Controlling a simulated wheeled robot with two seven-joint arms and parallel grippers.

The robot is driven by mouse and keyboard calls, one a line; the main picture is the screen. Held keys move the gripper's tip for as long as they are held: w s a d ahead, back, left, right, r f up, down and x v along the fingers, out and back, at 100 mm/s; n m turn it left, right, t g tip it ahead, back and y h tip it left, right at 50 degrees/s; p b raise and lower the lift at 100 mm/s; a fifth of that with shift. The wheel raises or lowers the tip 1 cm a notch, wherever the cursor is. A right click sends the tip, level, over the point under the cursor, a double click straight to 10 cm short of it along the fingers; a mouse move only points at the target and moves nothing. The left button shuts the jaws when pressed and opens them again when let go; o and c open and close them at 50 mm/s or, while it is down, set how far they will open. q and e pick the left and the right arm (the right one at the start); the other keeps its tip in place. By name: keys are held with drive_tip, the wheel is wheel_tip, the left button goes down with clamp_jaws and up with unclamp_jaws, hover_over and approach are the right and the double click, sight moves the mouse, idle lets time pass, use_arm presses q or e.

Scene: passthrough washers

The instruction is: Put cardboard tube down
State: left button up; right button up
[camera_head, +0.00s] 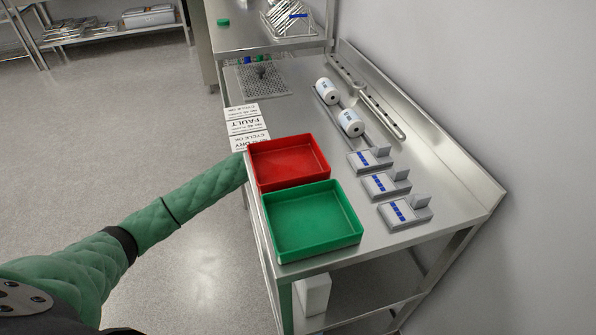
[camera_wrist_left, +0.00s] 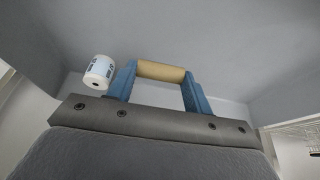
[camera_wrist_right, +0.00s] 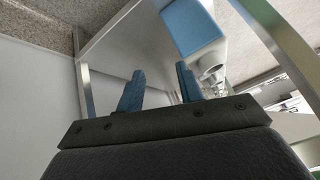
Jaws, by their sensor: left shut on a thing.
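A tan cardboard tube (camera_wrist_left: 163,71) lies crosswise between the two blue fingers of my left gripper (camera_wrist_left: 159,75) in the left wrist view. The left gripper is shut on the tube's ends. A plain grey surface lies behind the tube; I cannot tell whether the tube touches it. In the head view my left arm reaches to the table's left edge, and its gripper and the tube are hidden there. My right gripper (camera_wrist_right: 158,88) shows in the right wrist view with its fingers apart and nothing between them.
A white labelled roll (camera_wrist_left: 99,72) is left of the left fingers. A blue-and-white object (camera_wrist_right: 193,28) is close by the right gripper. A red tray (camera_head: 290,178) and green tray (camera_head: 312,252) stand on the steel table (camera_head: 462,185). A white box (camera_head: 313,294) is on the lower shelf.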

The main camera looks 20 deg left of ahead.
use_arm(q)
drive_tip(key=w+a, duration=0.1)
drive_tip(key=w, duration=0.1)
drive_tip(key=w+a, duration=0.1)
drive_tip(key=w, duration=0.1)
drive_tip(key=shift+w+a, duration=0.1)
drive_tip(key=shift+a, duration=0.25)
drive_tip(key=shift+a+f, duration=0.1)
use_arm(e)
wheel_tip(320, 180, up, 2)
drive_tip(key=shift+w, duration=0.1)
use_arm(q)
drive_tip(key=shift+f, duration=0.15)
drive_tip(key=shift+f+p, duration=0.4)
use_arm(e)
drive_tip(key=shift+r, duration=0.7)
use_arm(q)
drive_tip(key=o, duration=0.9)
use_arm(e)
drive_tip(key=shift+r, duration=0.15)
